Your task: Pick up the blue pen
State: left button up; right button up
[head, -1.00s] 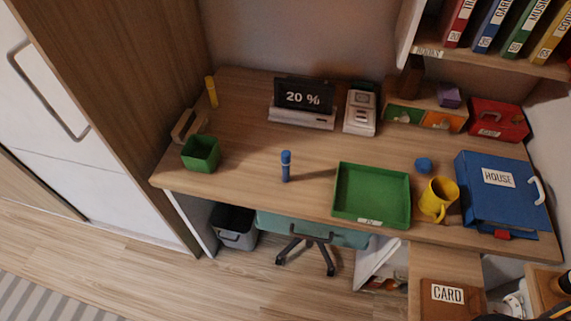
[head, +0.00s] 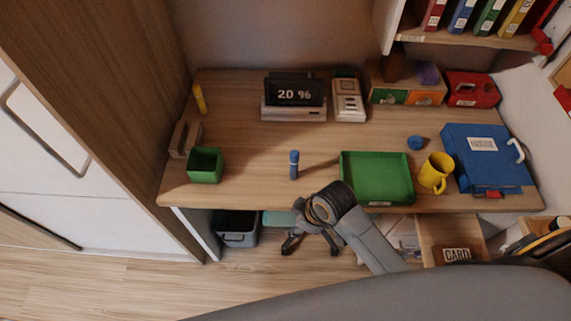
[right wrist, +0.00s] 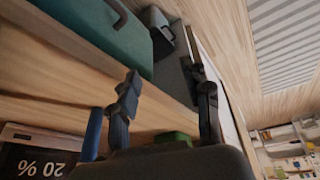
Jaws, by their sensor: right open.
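The blue pen (head: 294,165) stands upright on the desk, left of the green tray (head: 377,179). My right gripper (head: 322,208) is near the desk's front edge, below and right of the pen in the head view. In the right wrist view its two fingers (right wrist: 167,93) are apart with nothing between them. The blue pen (right wrist: 93,133) shows there just left of the left finger, outside the gap. Its lower part is hidden by my gripper. My left gripper is not in view.
A green cup (head: 205,165) stands left of the pen and a yellow mug (head: 435,173) right of the tray. A display (head: 294,94) stands at the back. A teal chair (right wrist: 100,32) and a bin (head: 236,229) are below the desk. Desk space around the pen is clear.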

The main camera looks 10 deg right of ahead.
jog(key=w+a+r+n, duration=0.4)
jog(key=n, duration=0.1)
jog(key=n+g+h, duration=0.3)
jog(key=n, duration=1.5)
send_near(294, 162)
jog(key=shift+w+p, duration=0.3)
notch_tip(294, 162, down, 8)
jog(key=shift+f+p, duration=0.15)
jog(key=shift+p, duration=0.3)
jog(key=f, duration=0.2)
jog(key=f+p, duration=0.1)
jog(key=f, duration=0.1)
jog(key=shift+d+f, duration=0.1)
jog(key=shift+d, duration=0.15)
jog(key=shift+f, duration=0.55)
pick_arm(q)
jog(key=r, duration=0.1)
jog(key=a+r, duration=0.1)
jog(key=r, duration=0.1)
pick_arm(e)
grip_shut()
